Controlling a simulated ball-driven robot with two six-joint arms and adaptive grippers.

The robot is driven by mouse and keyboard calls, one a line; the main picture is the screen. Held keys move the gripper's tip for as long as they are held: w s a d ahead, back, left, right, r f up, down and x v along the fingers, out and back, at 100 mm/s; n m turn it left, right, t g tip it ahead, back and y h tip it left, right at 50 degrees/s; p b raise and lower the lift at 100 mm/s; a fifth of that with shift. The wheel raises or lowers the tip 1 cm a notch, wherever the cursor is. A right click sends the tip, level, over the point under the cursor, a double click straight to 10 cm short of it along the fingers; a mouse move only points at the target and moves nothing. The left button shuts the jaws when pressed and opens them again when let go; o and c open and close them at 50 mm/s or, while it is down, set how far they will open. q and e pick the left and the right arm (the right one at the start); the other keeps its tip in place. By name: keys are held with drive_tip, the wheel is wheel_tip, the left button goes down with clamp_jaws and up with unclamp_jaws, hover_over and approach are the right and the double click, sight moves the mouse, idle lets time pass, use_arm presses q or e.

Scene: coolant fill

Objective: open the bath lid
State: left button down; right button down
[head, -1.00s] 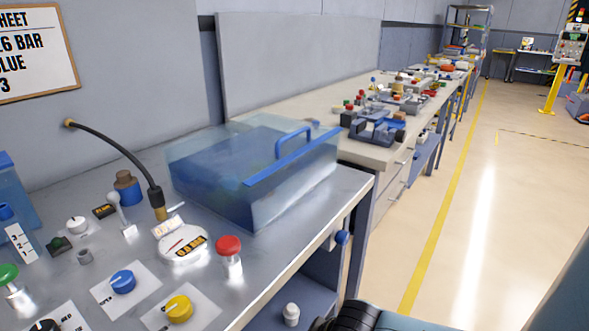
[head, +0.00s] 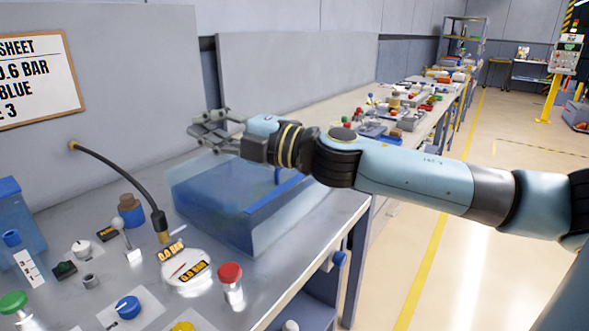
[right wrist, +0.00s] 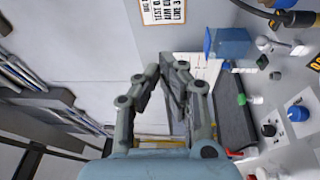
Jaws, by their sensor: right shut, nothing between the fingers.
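The bath (head: 225,205) is a clear box with blue contents on the steel bench. Its clear lid has a blue front strip (head: 268,197) and a blue handle (head: 278,175), which is mostly hidden behind my right arm. The lid looks closed. My right gripper (head: 200,130) is shut and empty. In the picture it appears above the bath's back left part, with its fingers pointing left, apart from the handle. In the right wrist view its fingers (right wrist: 173,75) come together with nothing between them, and I cannot make out the bath there. My left gripper is not in view.
A black hose (head: 120,178) with a brass tip arches left of the bath. A gauge (head: 187,268), a red button (head: 230,275) and a blue knob (head: 128,307) sit in front. A blue container (head: 15,215) stands at the left. A cluttered bench (head: 400,115) lies behind.

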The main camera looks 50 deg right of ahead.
drive_tip(key=a+n+g+y, duration=0.2)
drive_tip(key=n+g+y, duration=0.2)
drive_tip(key=n, duration=0.3)
drive_tip(key=n+g+h, duration=0.8)
drive_tip(key=g+h, duration=0.2)
drive_tip(key=g, duration=0.1)
approach(291, 182)
drive_tip(key=p+x, duration=0.2)
drive_tip(key=x, duration=0.4)
drive_tip(key=shift+w+f, duration=0.1)
drive_tip(key=shift+f, duration=0.15)
